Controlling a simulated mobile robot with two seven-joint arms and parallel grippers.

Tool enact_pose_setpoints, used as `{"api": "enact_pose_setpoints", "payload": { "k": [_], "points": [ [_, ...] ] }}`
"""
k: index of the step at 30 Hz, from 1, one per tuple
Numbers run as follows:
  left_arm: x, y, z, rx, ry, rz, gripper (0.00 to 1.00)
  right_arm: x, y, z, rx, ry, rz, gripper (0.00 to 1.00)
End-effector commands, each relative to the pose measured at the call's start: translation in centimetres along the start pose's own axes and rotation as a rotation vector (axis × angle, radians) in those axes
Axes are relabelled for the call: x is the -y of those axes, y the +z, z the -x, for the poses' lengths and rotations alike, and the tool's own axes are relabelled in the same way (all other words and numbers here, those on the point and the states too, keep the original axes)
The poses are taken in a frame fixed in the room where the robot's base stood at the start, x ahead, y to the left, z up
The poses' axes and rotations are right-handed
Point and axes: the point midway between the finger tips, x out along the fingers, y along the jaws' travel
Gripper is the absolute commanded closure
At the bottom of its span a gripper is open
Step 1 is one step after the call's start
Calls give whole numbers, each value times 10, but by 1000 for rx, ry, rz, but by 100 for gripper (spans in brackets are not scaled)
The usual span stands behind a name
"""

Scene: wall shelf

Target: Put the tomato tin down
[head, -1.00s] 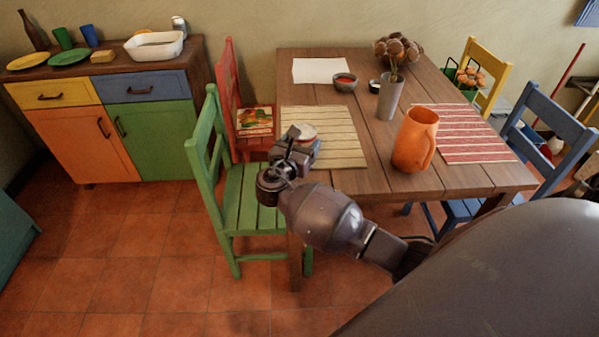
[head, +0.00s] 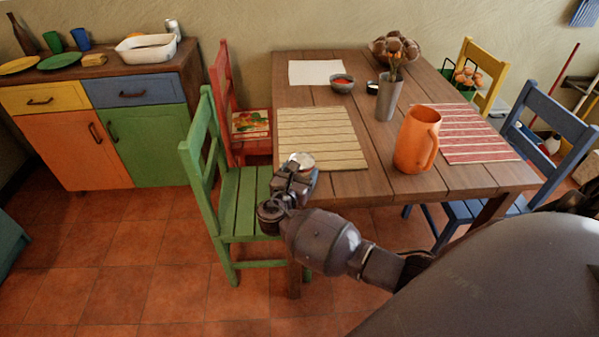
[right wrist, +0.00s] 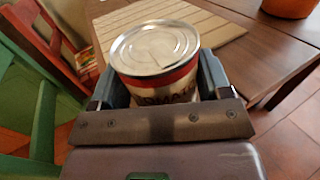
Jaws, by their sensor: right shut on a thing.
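The tomato tin (right wrist: 155,55) has a silver lid, a red band and a pale label, and it shows upright in the right wrist view. My right gripper (right wrist: 158,85) is shut on it, with a jaw on each side. In the head view the tin's lid (head: 301,160) shows at the gripper (head: 298,175), by the near left corner of the wooden table (head: 385,185). The tin is near the close edge of the yellow striped placemat (head: 320,138). I cannot tell whether its base touches anything; the gripper hides it. My left gripper is not in view.
An orange jug (head: 414,142) stands to the right on the table. A green chair (head: 240,205) and a red chair (head: 228,100) stand left of the table.

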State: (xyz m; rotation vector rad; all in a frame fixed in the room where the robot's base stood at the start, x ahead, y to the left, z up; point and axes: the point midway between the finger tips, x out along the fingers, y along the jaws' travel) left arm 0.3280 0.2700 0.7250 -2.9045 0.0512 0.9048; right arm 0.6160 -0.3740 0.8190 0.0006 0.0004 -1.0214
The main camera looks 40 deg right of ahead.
Motion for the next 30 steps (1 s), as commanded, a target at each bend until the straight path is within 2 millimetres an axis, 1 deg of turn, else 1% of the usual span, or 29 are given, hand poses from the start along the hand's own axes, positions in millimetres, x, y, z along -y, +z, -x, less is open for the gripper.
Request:
{"api": "enact_pose_setpoints", "payload": {
  "k": [1,5,6,11,18,22,26,30],
  "points": [
    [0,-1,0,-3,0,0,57,0,2,0,2,0,-2,66],
    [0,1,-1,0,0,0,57,0,-1,0,2,0,-1,66],
    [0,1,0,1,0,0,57,0,-2,0,0,0,0,27],
    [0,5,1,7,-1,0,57,0,-2,0,0,0,0,3],
    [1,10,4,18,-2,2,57,0,-2,0,0,0,0,3],
    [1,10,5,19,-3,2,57,0,1,2,0,0,-1,3],
    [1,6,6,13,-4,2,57,0,2,16,-1,1,-2,3],
    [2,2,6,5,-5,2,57,0,2,43,-2,2,-3,3]
  ]
}}
